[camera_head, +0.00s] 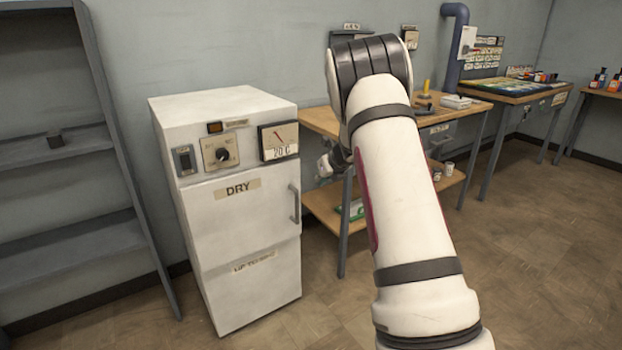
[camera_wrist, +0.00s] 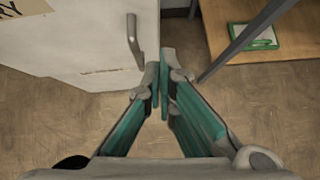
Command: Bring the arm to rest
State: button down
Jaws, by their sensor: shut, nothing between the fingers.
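My arm (camera_head: 400,190) rises from the bottom of the head view and bends at a dark elbow joint in front of the workbench. My gripper (camera_wrist: 163,85) shows in the wrist view with its green-padded fingers together, shut and empty. It points down over the floor, near the lower right edge of the white drying cabinet (camera_wrist: 80,45). In the head view the gripper is mostly hidden behind the arm; a small part of the wrist shows left of the forearm, to the right of the cabinet.
The white cabinet (camera_head: 245,255) marked DRY has a shut door with a handle (camera_head: 294,203). A wooden workbench (camera_head: 318,122) with a lower shelf (camera_head: 322,208) stands close behind the arm. A grey shelf rack (camera_head: 70,150) is at left. Open floor (camera_head: 545,250) lies at right.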

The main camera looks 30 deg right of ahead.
jog(key=shift+s+r, duration=0.15)
jog(key=shift+r, duration=0.1)
jog(key=s+a+r+m+t+h, duration=0.1)
jog(key=s+r+m+h, duration=0.1)
jog(key=r+m, duration=0.45)
jog(key=s+a+r+m+h, duration=0.1)
jog(key=s+r+m+h, duration=0.15)
jog(key=r, duration=0.65)
jog(key=s+a+r+m+g+h, duration=0.1)
jog(key=s+a+r+m, duration=0.15)
jog(key=s+m, duration=0.2)
jog(key=s+a+r+m+g, duration=0.1)
jog(key=s+a+r+m, duration=0.15)
jog(key=s+m, duration=0.2)
jog(key=s+a+f+m+g+y, duration=0.2)
jog(key=s+a+m, duration=0.5)
jog(key=s, duration=0.7)
jog(key=s+a+f+m+g+y, duration=0.2)
jog(key=s+a+m+g, duration=0.15)
jog(key=s+a, duration=0.8)
jog(key=s+a+f+m+g+y, duration=0.25)
jog(key=s+a+m, duration=0.4)
jog(key=s, duration=0.85)
notch_tip(320, 180, up, 23)
jog(key=t+p, duration=0.4)
jog(key=p, duration=1.7)
jog(key=shift+d, duration=0.1)
